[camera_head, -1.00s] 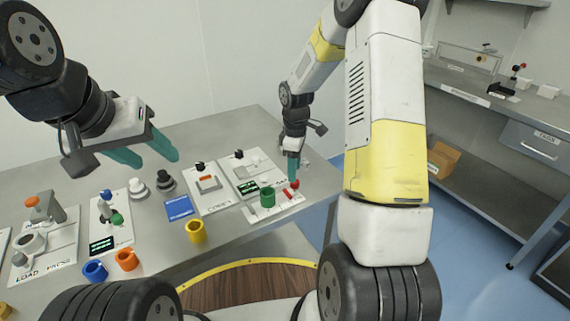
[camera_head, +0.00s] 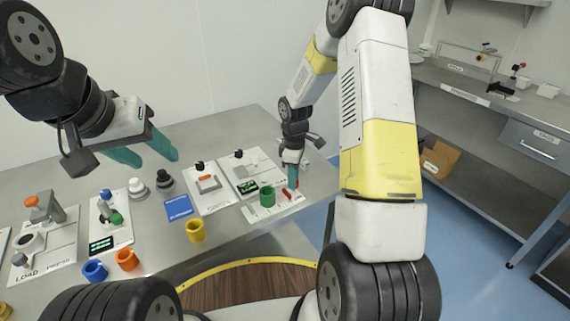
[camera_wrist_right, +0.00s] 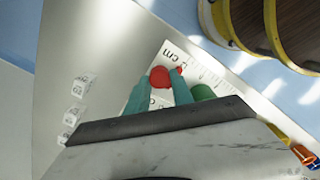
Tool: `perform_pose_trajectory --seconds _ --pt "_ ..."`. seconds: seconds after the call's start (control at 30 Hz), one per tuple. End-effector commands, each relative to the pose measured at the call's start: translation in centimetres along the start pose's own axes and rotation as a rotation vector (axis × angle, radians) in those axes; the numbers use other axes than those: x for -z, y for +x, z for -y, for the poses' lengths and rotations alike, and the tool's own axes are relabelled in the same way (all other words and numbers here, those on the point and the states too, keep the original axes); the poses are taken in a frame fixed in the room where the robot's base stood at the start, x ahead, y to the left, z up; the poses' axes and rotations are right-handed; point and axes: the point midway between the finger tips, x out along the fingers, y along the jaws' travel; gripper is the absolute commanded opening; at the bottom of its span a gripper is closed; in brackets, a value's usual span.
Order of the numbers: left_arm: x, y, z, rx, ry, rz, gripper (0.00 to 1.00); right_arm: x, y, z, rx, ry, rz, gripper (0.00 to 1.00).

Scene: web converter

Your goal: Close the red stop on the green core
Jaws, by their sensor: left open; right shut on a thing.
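The green core (camera_head: 267,196) is a short green cylinder standing on a white ruler plate (camera_head: 257,214) at the table's right front. The red stop (camera_head: 287,195) is just right of it, with a small gap seen between them in the head view. My right gripper (camera_head: 293,181) is shut on the red stop's knob. In the right wrist view the round red knob (camera_wrist_right: 160,76) shows between the teal fingers, with the green core (camera_wrist_right: 202,92) beside one finger, partly hidden. My left gripper (camera_head: 155,159) is open and empty above the table's left part.
A yellow ring (camera_head: 195,231), an orange ring (camera_head: 126,259) and a blue ring (camera_head: 94,270) stand near the front edge. A blue card (camera_head: 178,207) and several white fixture plates lie behind them. A small dark display (camera_head: 247,188) sits behind the green core.

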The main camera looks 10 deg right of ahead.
Motion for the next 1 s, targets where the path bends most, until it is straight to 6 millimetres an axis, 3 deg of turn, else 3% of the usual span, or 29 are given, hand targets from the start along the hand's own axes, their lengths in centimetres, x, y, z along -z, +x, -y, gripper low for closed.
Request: perform_pose_trajectory --seconds 0.23,0.5,0.53,0.6,1.0 --pt "0.0 0.0 0.0 0.000 0.000 0.000 0.52 2.4 -0.1 2.4 0.001 -0.005 -0.001 0.05" --pt "0.0 0.0 0.0 0.000 0.000 0.000 0.52 2.4 -0.1 2.4 0.000 0.000 -0.001 0.05" --pt "0.0 0.0 0.0 0.000 0.000 0.000 0.52 2.4 -0.1 2.4 0.000 -0.001 -0.001 0.34" --pt "0.0 0.0 0.0 0.000 0.000 0.000 0.52 2.4 -0.1 2.4 0.000 0.000 -0.001 0.48" --pt "0.0 0.0 0.0 0.000 0.000 0.000 0.52 2.4 -0.6 2.4 -0.001 -0.001 -0.001 0.50"
